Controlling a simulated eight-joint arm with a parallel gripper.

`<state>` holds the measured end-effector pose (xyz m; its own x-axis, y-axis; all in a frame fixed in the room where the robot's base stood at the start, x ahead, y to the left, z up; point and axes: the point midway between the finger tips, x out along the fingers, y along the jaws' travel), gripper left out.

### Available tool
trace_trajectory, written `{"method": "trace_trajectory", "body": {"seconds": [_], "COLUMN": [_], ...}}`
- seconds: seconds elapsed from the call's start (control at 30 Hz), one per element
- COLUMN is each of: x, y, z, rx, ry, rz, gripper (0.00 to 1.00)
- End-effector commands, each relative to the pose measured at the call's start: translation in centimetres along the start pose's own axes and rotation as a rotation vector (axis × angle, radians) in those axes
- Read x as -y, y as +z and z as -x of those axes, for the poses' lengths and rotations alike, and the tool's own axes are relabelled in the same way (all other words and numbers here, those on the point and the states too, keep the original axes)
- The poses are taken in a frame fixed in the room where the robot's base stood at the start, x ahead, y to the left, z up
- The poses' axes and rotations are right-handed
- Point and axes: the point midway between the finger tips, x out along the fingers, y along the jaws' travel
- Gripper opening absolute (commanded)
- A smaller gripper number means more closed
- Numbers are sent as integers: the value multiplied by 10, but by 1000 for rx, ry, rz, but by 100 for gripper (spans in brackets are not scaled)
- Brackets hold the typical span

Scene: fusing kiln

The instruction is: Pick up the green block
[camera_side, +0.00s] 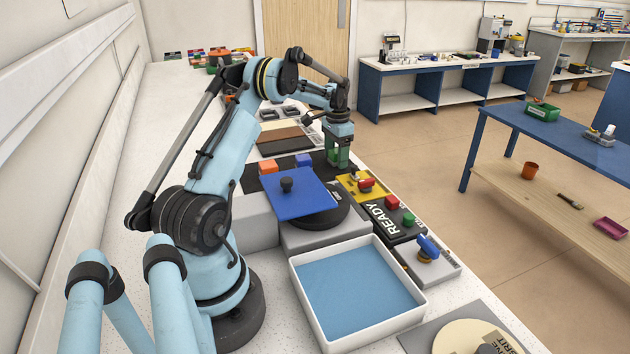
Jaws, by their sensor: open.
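The green block (338,156) stands at the right end of a dark mat (318,166), partly hidden by my gripper. My gripper (339,160) points down over it, with its fingers low around the block. The jaws are open. I cannot tell whether a finger touches the block. An orange block (267,166) and a blue block (303,160) are on the same mat, to the left of the green one.
A blue lid (285,196) with a black knob is in front of the blocks. A yellow panel (351,183) with a red switch and a READY panel (379,214) are close by on the right. A white tray (297,273) with a blue floor is nearer the camera.

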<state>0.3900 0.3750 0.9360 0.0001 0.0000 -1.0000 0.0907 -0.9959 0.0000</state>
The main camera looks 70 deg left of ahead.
Motion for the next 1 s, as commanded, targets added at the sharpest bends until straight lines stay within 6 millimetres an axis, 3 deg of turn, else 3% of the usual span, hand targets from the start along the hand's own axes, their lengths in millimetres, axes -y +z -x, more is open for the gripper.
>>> {"method": "trace_trajectory", "body": {"seconds": [0.07, 0.4, 0.77, 1.0], "x": [0, 0, 0, 0], "y": [0, 0, 0, 0], "z": [0, 0, 6, 39], "rx": [0, 0, 0, 0], "ry": [0, 0, 0, 0], "rz": [0, 0, 0, 0], "gripper": [59, 8, 8, 8]}}
